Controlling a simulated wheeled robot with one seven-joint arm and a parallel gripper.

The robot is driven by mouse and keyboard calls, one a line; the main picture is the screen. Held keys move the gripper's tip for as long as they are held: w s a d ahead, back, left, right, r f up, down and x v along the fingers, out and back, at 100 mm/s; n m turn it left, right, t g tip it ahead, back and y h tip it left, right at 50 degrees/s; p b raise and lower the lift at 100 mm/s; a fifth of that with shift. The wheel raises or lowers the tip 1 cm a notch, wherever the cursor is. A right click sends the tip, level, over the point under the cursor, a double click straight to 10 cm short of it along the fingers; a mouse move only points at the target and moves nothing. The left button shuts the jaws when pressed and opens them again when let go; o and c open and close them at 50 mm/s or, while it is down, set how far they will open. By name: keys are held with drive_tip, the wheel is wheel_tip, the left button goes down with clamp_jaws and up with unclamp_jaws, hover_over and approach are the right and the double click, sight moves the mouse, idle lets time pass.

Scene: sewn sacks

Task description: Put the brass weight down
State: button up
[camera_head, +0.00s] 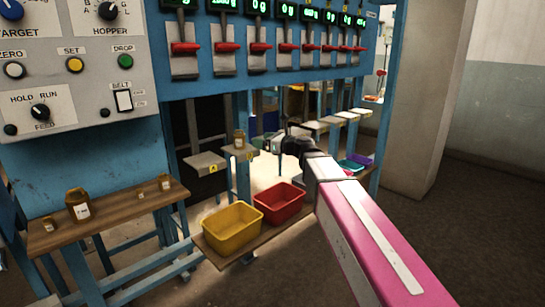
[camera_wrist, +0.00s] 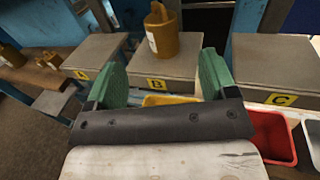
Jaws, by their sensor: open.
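A brass weight (camera_head: 239,140) with a loop handle and a white label stands upright on the grey pan marked B (camera_head: 236,154). In the wrist view the weight (camera_wrist: 166,40) stands on pan B (camera_wrist: 178,64), ahead of my jaws. My gripper (camera_wrist: 162,78) is open, its two green fingers spread with nothing between them. They sit on the near side of the weight, apart from it. In the head view my gripper (camera_head: 262,143) is just right of the weight.
Pan A (camera_wrist: 98,50) and pan C (camera_wrist: 275,62) look empty. Several other brass weights, one large (camera_head: 78,208), stand on the wooden bench (camera_head: 110,212) at left. A yellow bin (camera_head: 233,230) and a red bin (camera_head: 280,202) stand below the pans. Red-levered scale displays hang above.

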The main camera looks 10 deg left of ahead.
drive_tip(key=s+d+f+n+g+h, duration=0.1)
drive_tip(key=s+d+f+n+h, duration=0.1)
drive_tip(key=d+f+n, duration=0.35)
drive_tip(key=s+d+f+n+g+h, duration=0.1)
drive_tip(key=s+d+f+n+h, duration=0.15)
drive_tip(key=f, duration=0.65)
drive_tip(key=s+d+f+n+g+h, duration=0.1)
drive_tip(key=s+d+f+n+h, duration=0.15)
drive_tip(key=d+f, duration=0.4)
drive_tip(key=s+d+f+n+g+h, duration=0.2)
drive_tip(key=s+d+f+n+h, duration=0.2)
drive_tip(key=s+d+f+n, duration=0.2)
drive_tip(key=s+d+f+n+g+h, duration=0.2)
drive_tip(key=s+d+f+n+h, duration=0.3)
drive_tip(key=d+f, duration=0.6)
drive_tip(key=shift+s+d+n, duration=0.65)
drive_tip(key=shift+s+d, duration=0.4)
drive_tip(key=shift+d, duration=0.05)
drive_tip(key=shift+f, duration=0.1)
drive_tip(key=shift+c, duration=0.5)
drive_tip(key=shift+w, duration=0.1)
